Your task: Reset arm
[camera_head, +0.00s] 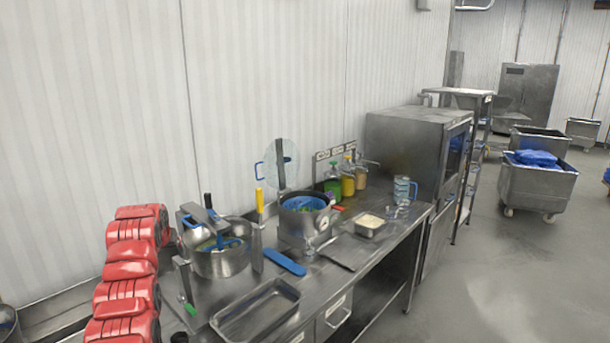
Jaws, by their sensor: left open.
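My left gripper (203,218) is at the left of the steel table, at or above a steel pot (222,264). It is small and partly mixed with the pot's rim and handles, so I cannot tell whether it touches the pot. Its jaws are open, and I see nothing held. The pot has blue and green items inside, partly hidden. My right gripper is not in view.
The steel table (350,262) holds an empty shallow tray (257,312), a second pot (303,223), a blue flat item (285,262) and a small pan of pale food (368,226). Bottles stand against the white wall. Open floor lies to the right.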

